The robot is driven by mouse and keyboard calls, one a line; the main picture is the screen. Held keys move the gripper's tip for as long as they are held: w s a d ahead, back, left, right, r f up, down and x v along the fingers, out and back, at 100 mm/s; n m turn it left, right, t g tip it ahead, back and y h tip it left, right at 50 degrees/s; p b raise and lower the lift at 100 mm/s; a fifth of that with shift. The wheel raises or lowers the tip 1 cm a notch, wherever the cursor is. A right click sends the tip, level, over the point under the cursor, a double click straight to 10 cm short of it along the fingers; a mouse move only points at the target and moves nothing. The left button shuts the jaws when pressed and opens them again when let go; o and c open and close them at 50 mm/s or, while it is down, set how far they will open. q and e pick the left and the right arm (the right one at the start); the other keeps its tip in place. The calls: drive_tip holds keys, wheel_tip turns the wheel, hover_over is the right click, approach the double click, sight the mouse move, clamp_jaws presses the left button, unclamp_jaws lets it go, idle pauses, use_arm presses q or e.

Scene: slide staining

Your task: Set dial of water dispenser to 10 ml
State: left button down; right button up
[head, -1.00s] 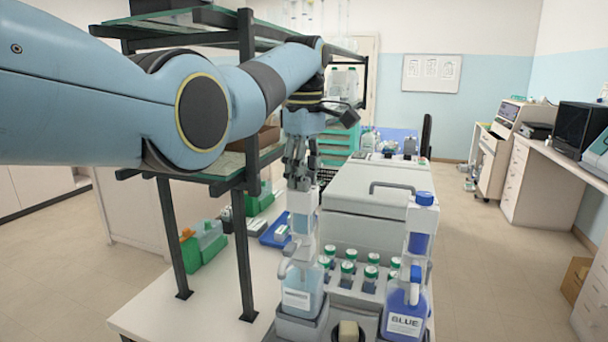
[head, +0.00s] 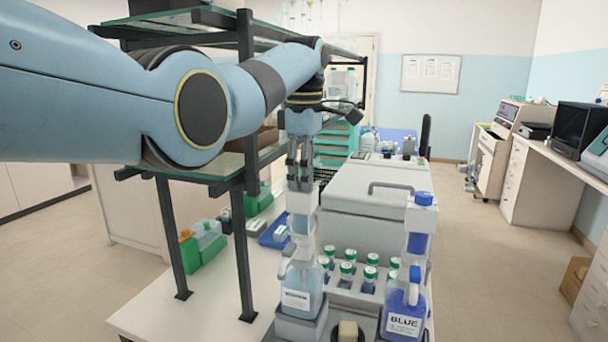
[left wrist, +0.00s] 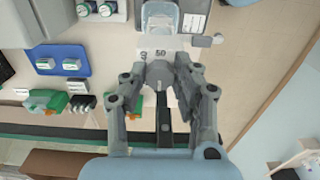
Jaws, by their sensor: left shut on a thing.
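The water dispenser (head: 302,278) is a clear, pale-blue bottle with a white label and a tall white pump head. It stands upright in a grey holder at the front of the bench. My left gripper (head: 301,186) points down from above and is shut on the top of the dispenser, around its dial. In the left wrist view, the gripper (left wrist: 163,74) has its fingers on either side of the pale dial (left wrist: 160,54), which carries small dark numbers. One looks like 50, but I cannot read the setting surely. My right gripper is not in view.
A blue-filled dispenser (head: 404,307) labelled BLUE stands to the right. Several green-capped bottles (head: 347,270) stand between and behind the two. A large white box with a handle (head: 378,202) is behind them. A dark shelf post (head: 243,255) rises on the left.

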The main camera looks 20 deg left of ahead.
use_arm(q)
drive_tip(key=c, duration=1)
unclamp_jaws()
wheel_tip(320, 180, up, 12)
